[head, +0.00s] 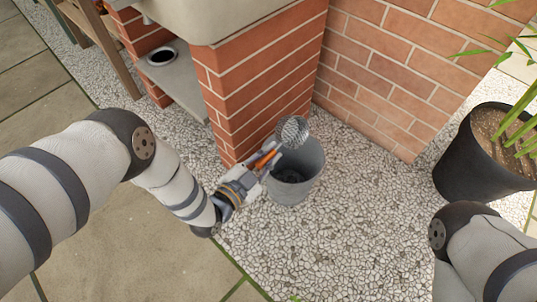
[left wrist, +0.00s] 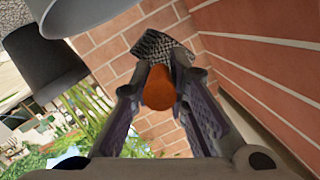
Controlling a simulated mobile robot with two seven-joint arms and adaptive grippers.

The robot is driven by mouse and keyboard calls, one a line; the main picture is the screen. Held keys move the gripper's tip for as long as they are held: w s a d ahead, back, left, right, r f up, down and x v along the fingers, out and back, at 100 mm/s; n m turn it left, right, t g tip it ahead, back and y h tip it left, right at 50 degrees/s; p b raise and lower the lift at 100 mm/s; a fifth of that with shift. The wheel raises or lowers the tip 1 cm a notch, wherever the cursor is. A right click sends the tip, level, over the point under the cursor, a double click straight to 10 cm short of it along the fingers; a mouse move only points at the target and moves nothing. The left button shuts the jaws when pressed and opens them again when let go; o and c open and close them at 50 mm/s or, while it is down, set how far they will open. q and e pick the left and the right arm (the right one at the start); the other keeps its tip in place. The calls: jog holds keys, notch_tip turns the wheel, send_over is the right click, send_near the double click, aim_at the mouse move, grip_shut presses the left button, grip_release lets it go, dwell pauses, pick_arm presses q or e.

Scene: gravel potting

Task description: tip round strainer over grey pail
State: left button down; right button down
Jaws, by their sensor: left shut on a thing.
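The round strainer (head: 292,131) has a grey mesh bowl and an orange handle (head: 265,160). My left gripper (head: 257,168) is shut on the handle, above the left rim of the grey pail (head: 303,182). The bowl is over the far part of the pail, its meshed side showing; I cannot tell whether anything is inside it. The pail stands upright, with something dark at its bottom. In the left wrist view the orange handle (left wrist: 160,88) is between the fingers, with the mesh bowl (left wrist: 162,46) beyond. My right gripper is out of view.
A brick pillar (head: 255,95) under a stone basin (head: 225,15) stands close behind the pail, with a brick wall (head: 375,75) to its right. A black plant pot (head: 475,160) stands at the right. The pebbled ground (head: 340,240) before the pail is clear.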

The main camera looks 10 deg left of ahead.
pick_arm(q)
jog(key=shift+r+n+g, duration=0.5)
jog(key=shift+r+n, duration=0.1)
jog(key=shift+n, duration=0.4)
jog(key=n, duration=0.1)
jog(key=r+n+g+p, duration=0.1)
jog(key=shift+w+r+n+h, duration=0.1)
jog(key=shift+n+h, duration=0.2)
jog(key=shift+r+n+g+h, duration=0.3)
jog(key=shift+n+g, duration=0.2)
jog(key=shift+n, duration=0.6)
notch_tip(320, 180, up, 2)
jog(key=n+g+h, duration=0.1)
jog(key=n, duration=0.1)
jog(key=shift+n, duration=0.3)
